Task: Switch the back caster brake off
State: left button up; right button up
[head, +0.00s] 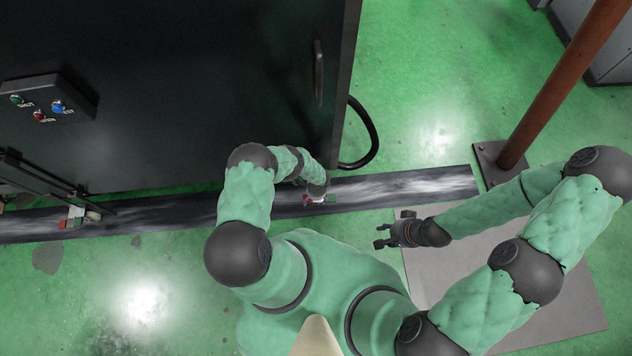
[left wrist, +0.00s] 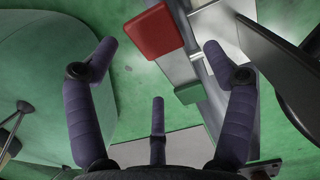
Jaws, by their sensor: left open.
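A caster brake with a red pedal (left wrist: 155,30) and a green pedal (left wrist: 189,93) shows in the left wrist view, ahead of and between my left gripper's spread fingers (left wrist: 160,62). The fingers are open and hold nothing, and no contact with either pedal shows. In the head view, my left gripper (head: 318,188) is low beside the dark cabinet's near right corner. It partly hides the red and green pedals there. My right gripper (head: 393,234) is open and empty over the grey floor plate, away from the cabinet.
The dark cabinet (head: 180,90) fills the upper left, with a button box (head: 46,98) and a side handle (head: 319,72). Another red and green pedal pair (head: 72,219) is at left. A hose (head: 366,135) and a rusty post (head: 560,85) stand right. Green floor is clear at lower left.

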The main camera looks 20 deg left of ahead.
pick_arm(q)
notch_tip(320, 180, up, 10)
jog(key=shift+w+d, duration=0.25)
jog(key=shift+d, duration=0.2)
dwell(0.8)
jog(key=s+d+r+n+h, duration=0.2)
jog(key=d+r+n, duration=0.1)
jog(key=d+r, duration=0.25)
jog(key=s+d+r+n+h, duration=0.25)
jog(key=d+r+n, duration=0.2)
jog(key=r, duration=0.25)
jog(key=s+r+n, duration=0.3)
jog(key=s+r, duration=0.1)
jog(key=r, duration=0.3)
jog(key=s+r+n+t+p, duration=0.1)
jog(key=s+r+n, duration=0.2)
jog(key=r, duration=0.5)
jog(key=shift+s+d+r+n, duration=0.3)
jog(key=shift+s+d+n, duration=0.05)
jog(key=shift+s, duration=0.1)
